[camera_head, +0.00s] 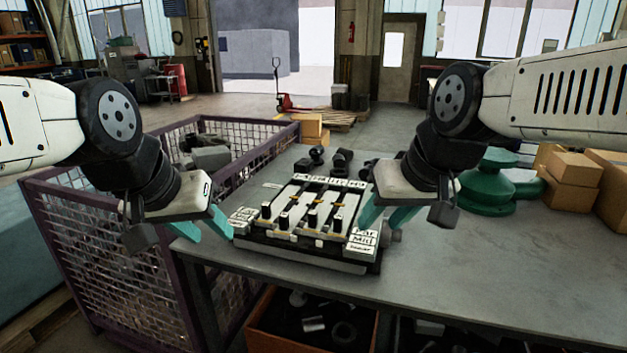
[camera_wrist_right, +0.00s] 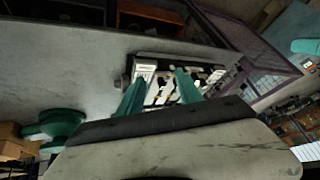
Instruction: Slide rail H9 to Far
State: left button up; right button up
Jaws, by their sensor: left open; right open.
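The slide unit (camera_head: 308,222) lies on the grey workbench, with several pale rails side by side and a dark knob on each near its front. Labels at its right edge read Far (camera_head: 366,232) and Mid; a lower one is too small to read. The rail tags along its back are illegible, so I cannot tell which rail is H9. My left gripper (camera_head: 207,232) is open and empty at the unit's left edge. My right gripper (camera_head: 382,222) is open and empty by its right edge. In the right wrist view the unit (camera_wrist_right: 176,88) shows beyond the open fingers.
Several dark parts (camera_head: 341,160) stand behind the unit. A green flanged part (camera_head: 487,190) and cardboard boxes (camera_head: 571,182) occupy the bench's right. A purple mesh crate (camera_head: 110,259) is at the left. An orange bin (camera_head: 268,335) is under the bench. The bench's front right is clear.

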jog(key=w+n+g, duration=0.2)
jog(key=w+n, duration=0.2)
jog(key=w, duration=0.4)
jog(key=n+g+h, duration=0.2)
jog(key=n+g, duration=0.2)
jog(key=n, duration=0.4)
send_over(338, 216)
jog(key=f, duration=0.7)
jog(key=shift+s+d+f, duration=0.1)
jog(key=shift+s+f, duration=0.1)
jog(key=shift+f, duration=0.05)
jog(key=shift+w+f, duration=0.2)
jog(key=shift+f, duration=0.4)
notch_tip(338, 216, down, 7)
jog(key=shift+f, duration=0.1)
grip_shut()
